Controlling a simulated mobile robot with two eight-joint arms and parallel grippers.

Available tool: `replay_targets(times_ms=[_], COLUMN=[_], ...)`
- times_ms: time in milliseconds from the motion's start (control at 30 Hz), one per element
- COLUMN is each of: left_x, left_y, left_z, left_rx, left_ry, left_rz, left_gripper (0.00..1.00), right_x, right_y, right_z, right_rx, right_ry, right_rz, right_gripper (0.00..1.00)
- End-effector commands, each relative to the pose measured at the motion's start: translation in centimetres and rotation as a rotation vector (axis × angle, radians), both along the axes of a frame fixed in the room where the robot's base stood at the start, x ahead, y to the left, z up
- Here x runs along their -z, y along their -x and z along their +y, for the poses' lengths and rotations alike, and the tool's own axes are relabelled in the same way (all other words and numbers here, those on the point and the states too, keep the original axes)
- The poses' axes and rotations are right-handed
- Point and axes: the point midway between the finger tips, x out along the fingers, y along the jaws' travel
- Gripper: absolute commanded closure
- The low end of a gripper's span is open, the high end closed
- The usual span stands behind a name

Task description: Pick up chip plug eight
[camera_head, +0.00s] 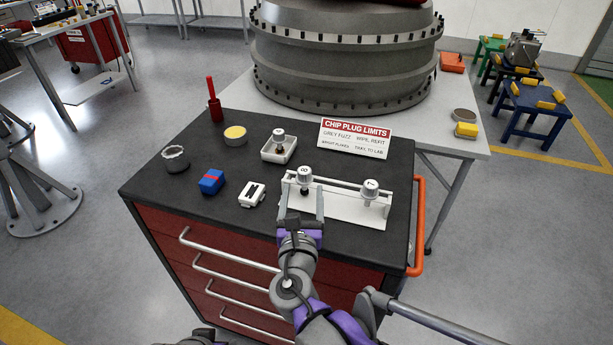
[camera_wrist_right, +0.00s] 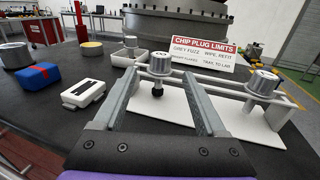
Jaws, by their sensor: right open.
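A silver-capped plug (camera_head: 304,175) with a dark stem stands upright at the left of a white rack (camera_head: 340,207). Its cap mark looks like an eight lying on its side, so I take it as chip plug eight. It also shows in the right wrist view (camera_wrist_right: 159,63), ahead between my fingers. A second capped plug (camera_head: 370,188) stands at the rack's right; its mark is too small to read. My right gripper (camera_head: 303,190) is open, with its fingers pointing at the left plug, one to each side. I cannot tell whether they touch it. My left gripper is not in view.
The rack stands on a dark-topped red drawer cabinet (camera_head: 150,185). Behind it is a chip plug limits sign (camera_head: 354,138). A white tray (camera_head: 268,156) holds another plug. A white box (camera_head: 252,194), blue block (camera_head: 211,181) and metal cup (camera_head: 175,160) stand left. An engine casing (camera_head: 345,60) is behind.

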Motion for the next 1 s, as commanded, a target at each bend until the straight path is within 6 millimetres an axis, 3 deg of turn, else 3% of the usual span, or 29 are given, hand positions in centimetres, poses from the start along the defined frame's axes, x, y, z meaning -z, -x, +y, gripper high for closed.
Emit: replay_targets(times_ms=[200,433,700,1000], left_x=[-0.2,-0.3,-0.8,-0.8], left_y=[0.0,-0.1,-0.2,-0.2], left_z=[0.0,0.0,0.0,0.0], left_rx=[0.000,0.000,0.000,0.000], left_ry=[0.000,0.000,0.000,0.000], left_rz=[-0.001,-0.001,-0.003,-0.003], left_gripper=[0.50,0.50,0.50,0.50], right_x=[0.0,-0.1,-0.3,-0.3], right_y=[-3.6,-5.4,-9.2,-9.9], right_z=[-0.3,-0.5,-0.7,-0.7], right_rx=[0.004,0.004,0.003,0.002], right_ry=[0.000,0.000,0.000,-0.001], right_rz=[0.000,0.000,0.000,0.000], right_gripper=[0.26,0.26,0.26,0.26])
